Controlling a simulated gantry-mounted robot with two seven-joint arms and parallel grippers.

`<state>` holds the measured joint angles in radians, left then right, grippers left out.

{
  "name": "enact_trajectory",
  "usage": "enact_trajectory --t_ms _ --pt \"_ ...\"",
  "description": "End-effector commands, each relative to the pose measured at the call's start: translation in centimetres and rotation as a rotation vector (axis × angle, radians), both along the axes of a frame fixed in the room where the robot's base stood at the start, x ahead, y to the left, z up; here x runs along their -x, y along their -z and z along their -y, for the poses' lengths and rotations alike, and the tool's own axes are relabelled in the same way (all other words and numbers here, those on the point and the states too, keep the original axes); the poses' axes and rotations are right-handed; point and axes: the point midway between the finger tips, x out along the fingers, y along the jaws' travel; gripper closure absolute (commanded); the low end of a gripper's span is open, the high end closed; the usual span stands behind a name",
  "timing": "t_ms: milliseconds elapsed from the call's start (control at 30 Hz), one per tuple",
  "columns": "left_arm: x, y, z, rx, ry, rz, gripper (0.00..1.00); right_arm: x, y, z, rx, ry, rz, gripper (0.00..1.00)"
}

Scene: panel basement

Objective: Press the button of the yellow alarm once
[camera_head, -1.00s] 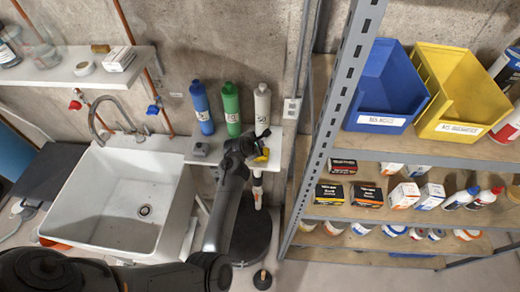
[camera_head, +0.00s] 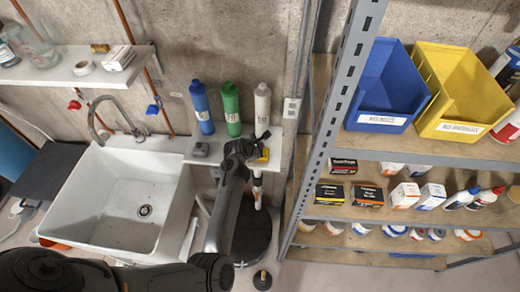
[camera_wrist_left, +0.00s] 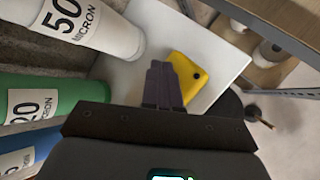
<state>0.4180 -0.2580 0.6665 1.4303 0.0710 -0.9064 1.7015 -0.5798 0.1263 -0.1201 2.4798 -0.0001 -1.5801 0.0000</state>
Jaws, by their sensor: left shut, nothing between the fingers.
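The yellow alarm (camera_wrist_left: 188,78) lies on a white ledge in the left wrist view, with a small dark spot on its face. In the head view only part of the alarm (camera_head: 263,155) shows beside my gripper. My left gripper (camera_wrist_left: 161,68) is shut and empty. Its fingertips are close to the alarm's left side and cover part of it in the wrist view. I cannot tell whether they touch it. In the head view the left gripper (camera_head: 258,143) is over the right part of the ledge. My right gripper is not in view.
Blue (camera_head: 202,108), green (camera_head: 231,110) and white (camera_head: 262,104) cylinders stand at the back of the ledge (camera_head: 222,158), close to my gripper. A small grey object (camera_head: 200,150) sits at its left. A sink (camera_head: 125,198) is left; a metal shelf post (camera_head: 340,105) is right.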

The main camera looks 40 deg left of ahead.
Motion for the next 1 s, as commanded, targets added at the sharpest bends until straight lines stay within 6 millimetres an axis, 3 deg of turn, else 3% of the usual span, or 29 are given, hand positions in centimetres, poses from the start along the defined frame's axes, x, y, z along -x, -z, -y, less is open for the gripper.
enact_trajectory --t_ms 500,1000 --pt "0.01 0.70 0.02 0.001 0.001 -0.001 1.00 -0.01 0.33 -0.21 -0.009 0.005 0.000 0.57" --pt "0.06 0.01 0.00 0.002 -0.001 -0.001 1.00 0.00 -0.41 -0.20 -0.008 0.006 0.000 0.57"
